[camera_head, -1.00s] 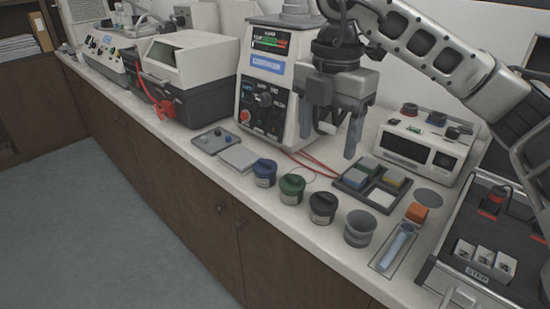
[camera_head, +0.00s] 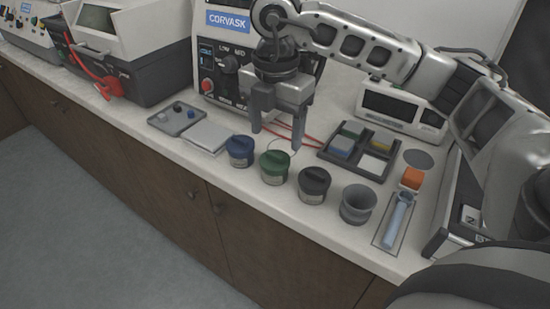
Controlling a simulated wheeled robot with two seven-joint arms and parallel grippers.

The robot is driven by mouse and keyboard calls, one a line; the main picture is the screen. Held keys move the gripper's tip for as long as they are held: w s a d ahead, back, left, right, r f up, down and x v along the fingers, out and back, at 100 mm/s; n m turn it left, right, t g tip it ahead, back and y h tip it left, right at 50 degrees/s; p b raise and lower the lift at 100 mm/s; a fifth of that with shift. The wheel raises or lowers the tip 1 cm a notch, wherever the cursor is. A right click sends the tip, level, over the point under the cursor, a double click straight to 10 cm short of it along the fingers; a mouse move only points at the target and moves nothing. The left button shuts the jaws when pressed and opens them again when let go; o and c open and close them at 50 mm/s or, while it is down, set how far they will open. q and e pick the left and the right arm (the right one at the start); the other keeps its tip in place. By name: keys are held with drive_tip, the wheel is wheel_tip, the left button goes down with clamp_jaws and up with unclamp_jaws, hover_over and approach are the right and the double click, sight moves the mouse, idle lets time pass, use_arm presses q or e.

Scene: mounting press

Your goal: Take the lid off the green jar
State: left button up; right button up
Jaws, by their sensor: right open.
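The green jar (camera_head: 274,172) stands upright on the white counter, between a blue jar (camera_head: 240,155) and a black jar (camera_head: 313,189). Its green lid (camera_head: 275,158) with a raised grip is on top. My right gripper (camera_head: 276,139) is open and empty, fingers pointing down, above and slightly behind the green jar. One finger is toward the blue jar's side, the other toward the black jar's side. I cannot tell exact height, but no contact with the lid shows. My left gripper is not in view.
A grey cup (camera_head: 357,205) stands right of the black jar. A divided tray (camera_head: 344,168) with coloured blocks lies behind. An orange block (camera_head: 411,178) and a tray with a blue tool (camera_head: 396,222) are at the right. A flat white plate (camera_head: 206,138) lies left. The press (camera_head: 222,75) stands behind.

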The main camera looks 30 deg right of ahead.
sight(275, 154)
drive_tip(key=shift+w+d+f, duration=0.1)
drive_tip(key=shift+w+f, duration=0.05)
drive_tip(key=shift+f, duration=1.2)
drive_tip(key=shift+w+d+f, duration=0.1)
drive_tip(key=shift+f, duration=1.25)
drive_tip(key=shift+a, duration=0.1)
drive_tip(key=c, duration=0.8)
